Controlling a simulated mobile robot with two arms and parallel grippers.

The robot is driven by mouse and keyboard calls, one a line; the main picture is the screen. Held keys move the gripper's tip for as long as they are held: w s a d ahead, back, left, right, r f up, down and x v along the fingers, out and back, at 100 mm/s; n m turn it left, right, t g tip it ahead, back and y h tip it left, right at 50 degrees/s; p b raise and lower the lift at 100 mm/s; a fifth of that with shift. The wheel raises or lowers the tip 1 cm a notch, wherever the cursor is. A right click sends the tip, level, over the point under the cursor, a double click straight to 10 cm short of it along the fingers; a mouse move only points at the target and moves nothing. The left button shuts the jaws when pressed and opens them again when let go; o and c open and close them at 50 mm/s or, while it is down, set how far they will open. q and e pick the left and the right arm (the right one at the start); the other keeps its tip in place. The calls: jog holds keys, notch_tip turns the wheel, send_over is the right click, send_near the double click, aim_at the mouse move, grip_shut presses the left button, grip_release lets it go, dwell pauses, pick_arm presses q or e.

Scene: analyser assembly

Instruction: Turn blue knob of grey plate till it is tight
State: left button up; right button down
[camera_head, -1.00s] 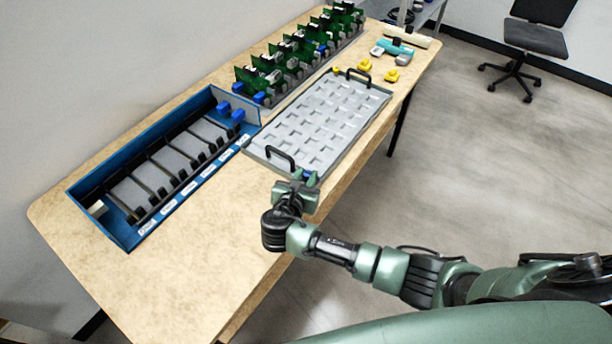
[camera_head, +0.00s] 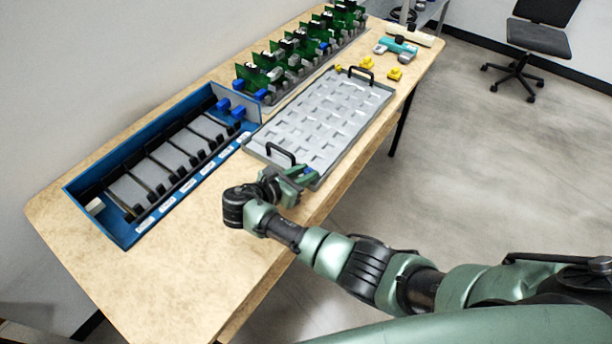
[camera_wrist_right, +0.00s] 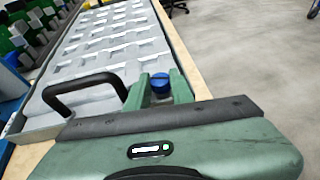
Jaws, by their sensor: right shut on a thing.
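The grey plate (camera_head: 330,118) lies on the wooden table, with a black handle at each end. Its blue knob (camera_wrist_right: 160,82) sits at the near right corner, beside the near handle. My right gripper (camera_wrist_right: 160,88) is shut on the blue knob, with one green finger on each side of it. My left gripper is not in view.
A blue tray (camera_head: 190,190) with black dividers and white labels stands left of the plate. Green circuit boards (camera_head: 300,52) stand in a row behind. Yellow pieces (camera_head: 394,74) and a teal tool (camera_head: 398,48) lie at the far right. The near left tabletop is clear.

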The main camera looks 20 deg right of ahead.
jog(key=shift+w+a+m+g+h+b, duration=0.15)
jog(key=shift+m+g+h+b, duration=0.45)
jog(key=shift+m+g+b, duration=0.65)
jog(key=c, duration=1.5)
grip_release()
